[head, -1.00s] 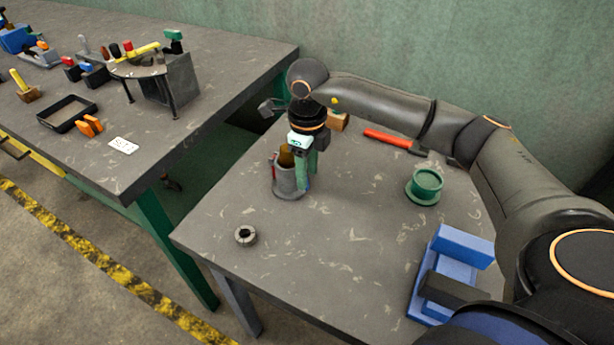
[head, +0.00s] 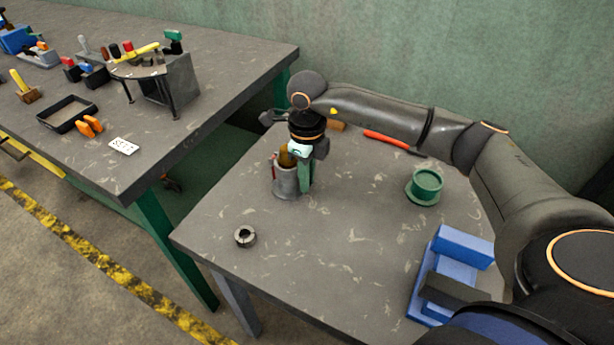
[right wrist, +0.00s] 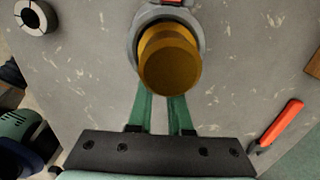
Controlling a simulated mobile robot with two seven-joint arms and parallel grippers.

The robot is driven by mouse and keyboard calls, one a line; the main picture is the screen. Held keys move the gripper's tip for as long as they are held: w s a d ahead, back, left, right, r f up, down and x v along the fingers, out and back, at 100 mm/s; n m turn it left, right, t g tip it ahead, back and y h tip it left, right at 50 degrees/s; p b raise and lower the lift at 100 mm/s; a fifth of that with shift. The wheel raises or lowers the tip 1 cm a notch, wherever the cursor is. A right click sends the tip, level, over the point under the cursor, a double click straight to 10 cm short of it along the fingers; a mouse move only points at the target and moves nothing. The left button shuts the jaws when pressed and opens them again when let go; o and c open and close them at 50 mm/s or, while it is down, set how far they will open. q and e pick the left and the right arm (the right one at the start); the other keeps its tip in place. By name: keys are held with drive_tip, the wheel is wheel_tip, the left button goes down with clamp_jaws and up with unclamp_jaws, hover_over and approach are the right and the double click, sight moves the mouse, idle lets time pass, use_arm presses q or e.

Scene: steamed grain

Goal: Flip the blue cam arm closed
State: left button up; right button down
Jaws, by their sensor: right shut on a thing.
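A grey cylindrical holder (head: 286,182) stands upright on the near table with an amber-brown cylinder (head: 285,158) in its top. In the right wrist view the amber cylinder (right wrist: 170,58) covers much of the holder's grey rim (right wrist: 139,17), and a bit of red shows at the far side. My right gripper (head: 306,183), with green fingers pointing down, is at the holder's right side. Its fingertips run under the amber cylinder. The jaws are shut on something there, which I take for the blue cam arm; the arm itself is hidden. My left gripper is out of view.
A grey ring (head: 245,236) lies front left of the holder. A green cup (head: 426,184), a red-handled tool (head: 386,138) and a blue fixture (head: 461,246) are to the right. The table between them is clear. Another table (head: 220,60) with several parts stands at the left.

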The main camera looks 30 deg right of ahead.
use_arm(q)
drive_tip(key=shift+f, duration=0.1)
use_arm(e)
drive_tip(key=shift+w+f+t+b, duration=0.1)
drive_tip(key=shift+f+t+b, duration=0.25)
drive_tip(key=shift+b, duration=0.4)
drive_tip(key=shift+r+y, duration=0.2)
drive_tip(key=shift+y, duration=0.1)
drive_tip(key=shift+r+t, duration=0.1)
drive_tip(key=shift+t, duration=0.15)
drive_tip(key=c, duration=0.8)
unclamp_jaws()
drive_tip(key=shift+c, duration=0.2)
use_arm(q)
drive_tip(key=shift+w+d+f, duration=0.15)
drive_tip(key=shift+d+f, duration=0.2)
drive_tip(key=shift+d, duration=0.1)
